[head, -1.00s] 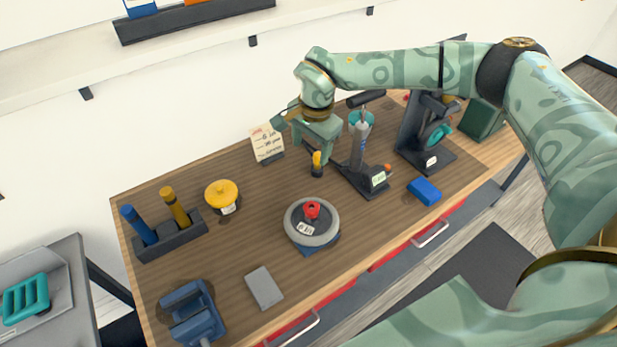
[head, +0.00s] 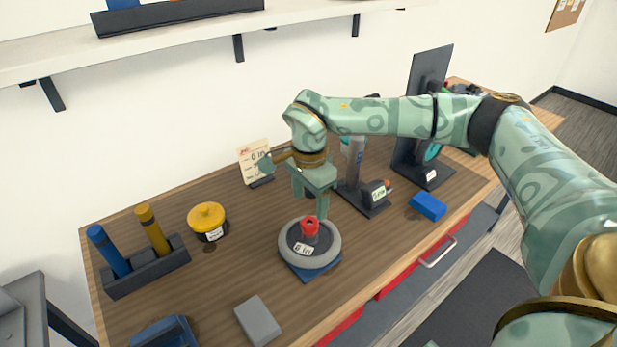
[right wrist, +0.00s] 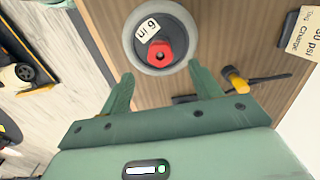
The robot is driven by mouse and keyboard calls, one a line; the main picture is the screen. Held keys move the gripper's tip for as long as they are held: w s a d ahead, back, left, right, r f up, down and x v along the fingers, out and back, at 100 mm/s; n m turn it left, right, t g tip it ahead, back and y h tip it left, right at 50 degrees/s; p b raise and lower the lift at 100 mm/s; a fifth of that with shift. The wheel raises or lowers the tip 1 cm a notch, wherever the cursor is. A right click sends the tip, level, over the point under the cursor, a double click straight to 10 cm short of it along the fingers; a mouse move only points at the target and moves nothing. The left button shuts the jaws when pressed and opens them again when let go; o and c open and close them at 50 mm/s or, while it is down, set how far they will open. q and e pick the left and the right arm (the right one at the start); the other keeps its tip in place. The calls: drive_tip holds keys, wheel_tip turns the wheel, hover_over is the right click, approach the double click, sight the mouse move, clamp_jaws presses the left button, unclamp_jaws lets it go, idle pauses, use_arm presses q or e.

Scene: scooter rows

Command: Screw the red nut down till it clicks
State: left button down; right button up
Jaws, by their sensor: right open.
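The red nut (head: 310,226) sits on the hub at the middle of a grey wheel (head: 283,243), which lies flat on a blue base on the workbench. A white tag reading "6 in" lies on the wheel beside the nut. In the right wrist view the red nut (right wrist: 160,52) shows a hexagonal shape with a dark centre hole. My right gripper (head: 322,210) is just behind and above the nut. Its fingers (right wrist: 157,82) are spread wide and empty, with the nut ahead of the gap between them. My left gripper is out of view.
A yellow-handled tool (right wrist: 236,80) lies near the right finger. A grey stand with a display (head: 375,195) and a blue block (head: 428,206) are to the right. A yellow-lidded pot (head: 207,217), a tool rack (head: 147,270) and a grey block (head: 257,321) are to the left.

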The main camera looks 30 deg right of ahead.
sight(309, 224)
wheel_tip(309, 224, down, 6)
drive_tip(key=shift+f+b, duration=0.25)
drive_tip(key=shift+b, duration=0.1)
drive_tip(key=shift+d, duration=0.1)
drive_tip(key=c, duration=1.1)
drive_tip(key=shift+o, duration=0.2)
drive_tip(key=shift+r+m+p, duration=0.1)
drive_tip(key=shift+m+p, duration=0.2)
drive_tip(key=shift+m, duration=0.2)
drive_tip(key=o, duration=0.5)
drive_tip(key=shift+m, duration=0.5)
drive_tip(key=o, duration=0.5)
drive_tip(key=shift+o, duration=0.2)
wheel_tip(309, 224, up, 16)
drive_tip(key=p, duration=0.2)
